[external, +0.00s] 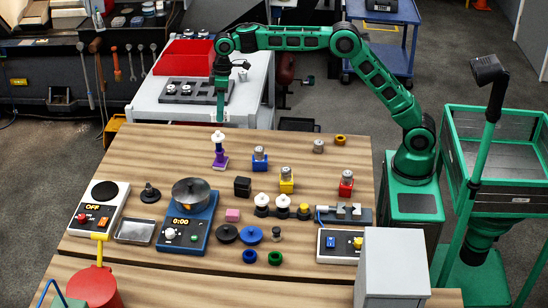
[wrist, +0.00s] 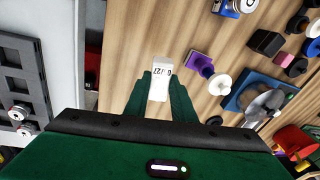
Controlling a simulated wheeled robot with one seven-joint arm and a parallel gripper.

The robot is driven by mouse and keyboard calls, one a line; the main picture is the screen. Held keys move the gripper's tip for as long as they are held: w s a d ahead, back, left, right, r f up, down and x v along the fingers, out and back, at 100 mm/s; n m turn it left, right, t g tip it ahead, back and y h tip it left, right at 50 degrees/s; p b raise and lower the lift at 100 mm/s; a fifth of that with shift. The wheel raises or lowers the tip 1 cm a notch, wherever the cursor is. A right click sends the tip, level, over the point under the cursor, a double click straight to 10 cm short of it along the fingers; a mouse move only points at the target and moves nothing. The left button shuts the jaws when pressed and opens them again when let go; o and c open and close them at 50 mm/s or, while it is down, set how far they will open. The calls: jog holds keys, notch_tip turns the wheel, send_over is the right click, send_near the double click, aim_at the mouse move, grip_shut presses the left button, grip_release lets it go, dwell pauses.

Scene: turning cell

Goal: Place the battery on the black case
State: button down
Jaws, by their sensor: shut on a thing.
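My gripper (external: 220,117) hangs over the far edge of the wooden table, pointing down. In the wrist view my gripper (wrist: 160,86) is shut on a small white block (wrist: 160,72) with dark characters on it. I cannot tell for certain that this block is the battery. A black box (external: 242,187), which fits the black case, stands on the table nearer the camera and a little right of the gripper. It also shows at the upper right of the wrist view (wrist: 267,42), apart from the gripper. Its top looks bare.
A purple stand (external: 219,159) with a white top is just in front of the gripper. A blue block (external: 260,163) bearing a metal cylinder and a pink block (external: 233,215) are near the black box. A white bench with a grey tray (external: 190,98) lies beyond the table.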

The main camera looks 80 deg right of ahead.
jog(key=shift+m, duration=0.9)
jog(key=s+d+f, duration=0.1)
jog(key=f, duration=0.2)
jog(key=s+d+f, duration=0.1)
jog(key=f, duration=0.2)
jog(key=s+d+f, duration=0.1)
jog(key=s+f, duration=0.1)
jog(key=f, duration=0.1)
jog(key=shift+d+f, duration=0.15)
jog(key=shift+d, duration=0.2)
notch_tip(320, 180, up, 14)
jog(key=s+a+h, duration=0.1)
jog(key=s+a, duration=0.4)
jog(key=a, duration=0.5)
jog(key=s+a, duration=0.5)
jog(key=a, duration=0.5)
jog(key=s+a+h, duration=0.1)
jog(key=s+a, duration=0.4)
jog(key=a, duration=0.6)
jog(key=w+d+f, duration=0.2)
jog(key=d+f, duration=0.1)
jog(key=f, duration=0.1)
jog(key=w+d+f, duration=0.3)
jog(key=f, duration=0.1)
jog(key=w+d+f, duration=0.2)
jog(key=d+f, duration=0.1)
jog(key=f, duration=0.1)
jog(key=shift+w+d, duration=0.3)
jog(key=shift+f, duration=2.05)
